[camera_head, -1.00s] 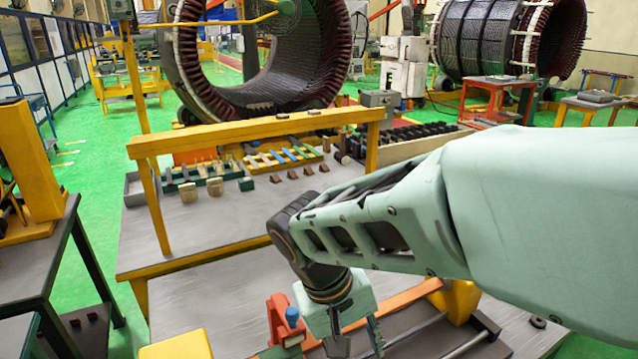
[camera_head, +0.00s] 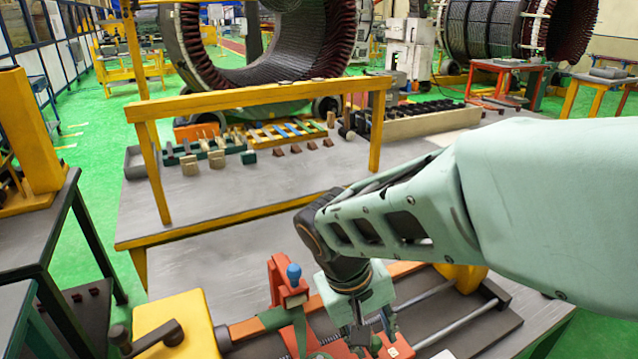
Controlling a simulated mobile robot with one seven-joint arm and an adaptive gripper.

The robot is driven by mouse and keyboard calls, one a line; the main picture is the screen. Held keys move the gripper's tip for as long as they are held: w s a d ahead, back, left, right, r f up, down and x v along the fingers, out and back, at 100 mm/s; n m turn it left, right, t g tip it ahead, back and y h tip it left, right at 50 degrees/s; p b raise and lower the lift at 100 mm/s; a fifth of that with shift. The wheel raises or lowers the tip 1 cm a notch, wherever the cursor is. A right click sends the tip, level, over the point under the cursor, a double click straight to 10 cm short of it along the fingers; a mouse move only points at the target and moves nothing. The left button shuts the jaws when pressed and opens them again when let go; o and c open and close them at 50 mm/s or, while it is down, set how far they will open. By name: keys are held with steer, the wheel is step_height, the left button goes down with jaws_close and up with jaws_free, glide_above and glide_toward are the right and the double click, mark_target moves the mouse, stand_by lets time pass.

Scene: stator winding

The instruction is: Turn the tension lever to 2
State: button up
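A winding machine with a yellow end block (camera_head: 180,325) and grey rails (camera_head: 440,330) lies at the bottom of the view. On it stands an orange-red bracket (camera_head: 280,283) with a blue knob (camera_head: 294,272) on top. I cannot tell for sure whether this knob belongs to the tension lever, and I can read no number 2. My gripper (camera_head: 372,332) points down to the right of the bracket, apart from the blue knob. Its fingers look spread, with nothing seen held. An orange-red part with a small pale label (camera_head: 399,346) shows by the fingertips; contact cannot be told.
A dark crank handle (camera_head: 150,338) sticks out at the yellow block. A yellow frame (camera_head: 260,98) spans the grey bench behind, with small blocks (camera_head: 217,158) and several coloured strips beyond it. The bench between frame and machine is clear.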

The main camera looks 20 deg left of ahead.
steer(key=shift+f, duration=0.1)
steer(key=shift+c, duration=0.4)
jaws_close()
steer(key=shift+d+n, duration=0.15)
steer(key=shift+n, duration=0.15)
steer(key=n, duration=0.2)
steer(key=n+y, duration=0.1)
steer(key=shift+w+d+t, duration=0.35)
steer(key=shift+t, duration=0.05)
steer(key=n, duration=0.1)
steer(key=w+n+p, duration=0.1)
steer(key=n, duration=0.1)
steer(key=shift+d+y, duration=0.1)
steer(key=shift+y, duration=0.2)
steer(key=shift+w+n+p, duration=0.25)
steer(key=shift+n+p, duration=0.15)
steer(key=shift+n, duration=0.2)
steer(key=shift+w+r+t, duration=0.2)
steer(key=shift+t, duration=0.1)
steer(key=shift+o, duration=0.4)
jaws_free()
steer(key=shift+s, duration=0.1)
